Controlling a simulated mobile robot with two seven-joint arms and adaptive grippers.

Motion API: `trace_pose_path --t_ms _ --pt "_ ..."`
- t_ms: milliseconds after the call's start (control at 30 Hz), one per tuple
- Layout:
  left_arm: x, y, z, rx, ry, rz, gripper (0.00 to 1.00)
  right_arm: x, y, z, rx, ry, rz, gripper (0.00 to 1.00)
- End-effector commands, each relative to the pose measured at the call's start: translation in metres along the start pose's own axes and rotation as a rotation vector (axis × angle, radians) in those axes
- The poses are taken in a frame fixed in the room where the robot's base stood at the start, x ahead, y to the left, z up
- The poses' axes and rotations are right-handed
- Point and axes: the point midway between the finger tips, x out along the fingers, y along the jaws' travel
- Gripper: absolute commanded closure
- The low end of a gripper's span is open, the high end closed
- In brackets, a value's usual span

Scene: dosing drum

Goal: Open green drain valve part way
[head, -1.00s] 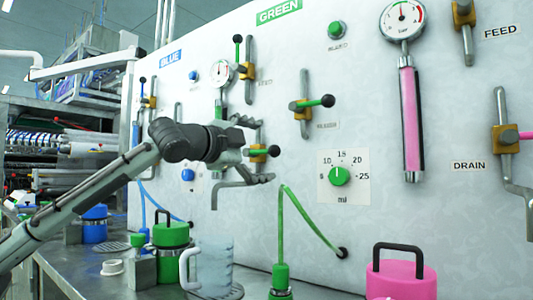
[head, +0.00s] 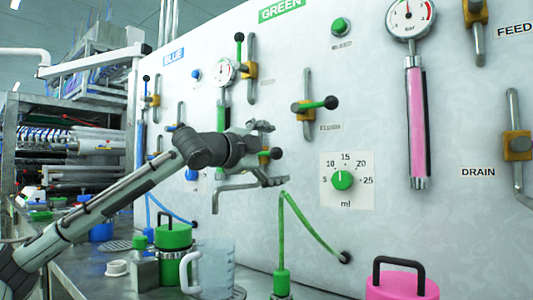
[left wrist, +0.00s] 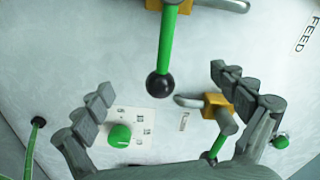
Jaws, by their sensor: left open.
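The green drain valve has a brass body and a green lever with a black ball knob (left wrist: 160,85). In the head view the lever points right and the knob (head: 276,153) shows between my fingers, with most of the valve hidden behind them. My left gripper (head: 272,155) is open in front of the panel. In the left wrist view its two fingers stand wide apart, one on each side of the knob, and neither visibly touches it. My right gripper is not in view.
The green flush valve (head: 306,107) and the dosing dial (head: 343,180) are close on the right of my gripper. A green container (head: 173,240), a clear jug (head: 213,265) and a pink container (head: 402,285) stand below. The panel (head: 440,230) is a wall ahead.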

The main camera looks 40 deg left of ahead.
Motion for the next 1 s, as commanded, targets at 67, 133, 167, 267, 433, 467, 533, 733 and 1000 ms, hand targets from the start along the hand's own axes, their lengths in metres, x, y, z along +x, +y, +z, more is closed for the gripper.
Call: trace_pose_path --t_ms 67,133,167,267,433,467,533,733,1000 --pt "0.000 0.000 0.000 0.000 0.000 0.000 0.03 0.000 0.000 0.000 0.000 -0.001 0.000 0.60" --pt "0.000 0.000 0.000 0.000 0.000 0.000 0.03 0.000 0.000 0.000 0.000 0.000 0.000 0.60" --pt "0.000 0.000 0.000 0.000 0.000 0.000 0.03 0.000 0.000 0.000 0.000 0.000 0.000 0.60" --pt "0.000 0.000 0.000 0.000 0.000 0.000 0.03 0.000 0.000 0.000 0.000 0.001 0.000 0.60" --pt "0.000 -0.001 0.000 0.000 0.000 0.000 0.03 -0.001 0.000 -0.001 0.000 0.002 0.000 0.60" --pt "0.000 -0.002 0.000 -0.001 0.000 0.000 0.03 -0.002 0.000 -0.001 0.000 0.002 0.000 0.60" --pt "0.000 -0.005 0.000 -0.001 0.000 0.000 0.03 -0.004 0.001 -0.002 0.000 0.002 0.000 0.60" --pt "0.000 -0.011 0.000 -0.002 0.001 0.000 0.03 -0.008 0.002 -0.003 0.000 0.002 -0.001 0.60" --pt "0.000 -0.021 -0.003 -0.001 0.001 0.000 0.03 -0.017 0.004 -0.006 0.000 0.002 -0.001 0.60"
